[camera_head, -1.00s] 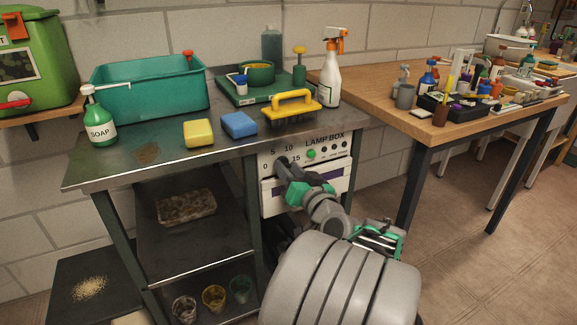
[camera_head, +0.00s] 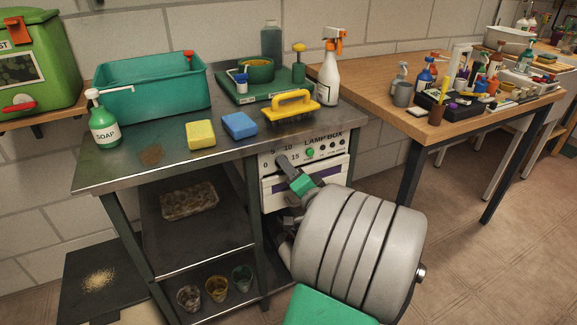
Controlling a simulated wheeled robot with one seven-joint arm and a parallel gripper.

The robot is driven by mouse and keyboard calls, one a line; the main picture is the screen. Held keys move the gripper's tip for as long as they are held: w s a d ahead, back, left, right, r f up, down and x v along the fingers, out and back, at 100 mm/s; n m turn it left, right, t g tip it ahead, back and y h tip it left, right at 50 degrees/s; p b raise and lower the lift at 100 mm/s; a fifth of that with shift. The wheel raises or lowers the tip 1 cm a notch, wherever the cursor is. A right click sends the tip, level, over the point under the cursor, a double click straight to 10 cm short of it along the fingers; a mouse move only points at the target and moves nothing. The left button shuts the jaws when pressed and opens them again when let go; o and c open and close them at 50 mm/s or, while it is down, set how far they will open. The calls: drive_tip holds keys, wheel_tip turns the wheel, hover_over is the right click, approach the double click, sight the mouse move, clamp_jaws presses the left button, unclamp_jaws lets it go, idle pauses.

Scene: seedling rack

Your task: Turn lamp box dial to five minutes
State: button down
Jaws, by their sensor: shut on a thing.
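The lamp box (camera_head: 333,168) is a white-fronted unit under the right end of the metal bench. My gripper (camera_head: 282,162) reaches the left part of this panel, among the numbers, and is shut on the dial. The dial itself is mostly hidden behind the dark fingers, so I cannot read where it points. My arm covers the lower right of the box.
The metal bench (camera_head: 172,160) overhangs the lamp box. A yellow-handled brush (camera_head: 290,105), a blue sponge (camera_head: 239,125) and a yellow sponge (camera_head: 201,135) lie on it. Lower shelves stand left of the box. Floor is clear at right, below the wooden table (camera_head: 365,83).

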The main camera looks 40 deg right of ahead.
idle(0.4)
drive_tip(key=c, duration=1)
unclamp_jaws()
drive_tip(key=shift+o, duration=0.2)
